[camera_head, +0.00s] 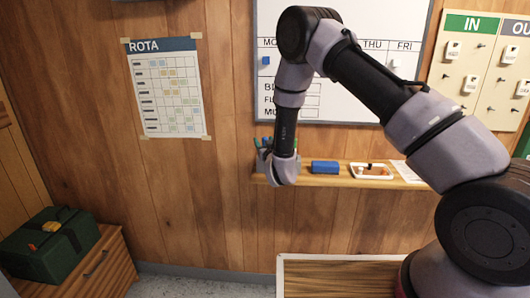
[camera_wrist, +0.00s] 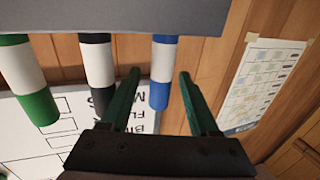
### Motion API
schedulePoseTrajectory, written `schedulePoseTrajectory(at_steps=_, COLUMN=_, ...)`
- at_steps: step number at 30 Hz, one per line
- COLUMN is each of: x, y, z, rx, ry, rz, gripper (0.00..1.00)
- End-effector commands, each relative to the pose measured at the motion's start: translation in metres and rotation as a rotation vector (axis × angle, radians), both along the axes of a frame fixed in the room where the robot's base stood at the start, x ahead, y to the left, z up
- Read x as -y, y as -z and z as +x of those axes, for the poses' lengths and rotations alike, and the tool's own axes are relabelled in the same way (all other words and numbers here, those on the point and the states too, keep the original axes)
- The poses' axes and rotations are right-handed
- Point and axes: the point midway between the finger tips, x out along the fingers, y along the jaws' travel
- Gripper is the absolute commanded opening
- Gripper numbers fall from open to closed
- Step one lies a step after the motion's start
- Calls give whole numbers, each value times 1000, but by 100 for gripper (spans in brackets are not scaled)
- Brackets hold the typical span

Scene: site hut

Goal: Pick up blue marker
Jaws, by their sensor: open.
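The blue marker (camera_wrist: 162,75) shows in the wrist view, with a white middle and blue ends. It hangs in the picture from the grey holder (camera_wrist: 130,15), beside a black marker (camera_wrist: 97,70) and a green marker (camera_wrist: 24,80). My gripper (camera_wrist: 160,73) is open, with one green finger on each side of the blue marker. A gap shows between the marker and each finger. In the head view, my wrist covers most of the holder and markers at the left end of the ledge (camera_head: 325,179).
A blue block (camera_head: 325,167) and a white tray (camera_head: 372,171) with small items sit farther right on the ledge. A whiteboard (camera_head: 390,30) hangs behind my arm. A rota sheet (camera_head: 167,88) is on the wall to the left. A green case (camera_head: 48,246) sits on a wooden cabinet.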

Motion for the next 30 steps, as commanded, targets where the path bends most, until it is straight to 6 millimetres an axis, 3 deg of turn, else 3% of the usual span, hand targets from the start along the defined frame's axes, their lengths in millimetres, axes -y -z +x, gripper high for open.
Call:
schedulePoseTrajectory(at_steps=4, x=-4, y=0, z=16, rx=0, ry=1, rz=0, gripper=62)
schedulePoseTrajectory(at_steps=12, x=-5, y=0, z=20, rx=0, ry=0, rz=-1, gripper=62)
schedulePoseTrajectory(at_steps=13, x=-5, y=0, z=19, rx=0, ry=0, rz=-1, gripper=54)
schedulePoseTrajectory(at_steps=17, x=-6, y=0, z=19, rx=0, ry=0, rz=0, gripper=4)
schedulePoseTrajectory(at_steps=18, x=-6, y=0, z=19, rx=0, ry=0, rz=0, gripper=0)
schedulePoseTrajectory(at_steps=26, x=-6, y=-1, z=19, rx=0, ry=0, rz=0, gripper=0)
schedulePoseTrajectory(at_steps=30, x=-6, y=-12, z=19, rx=1, ry=1, rz=1, gripper=0)
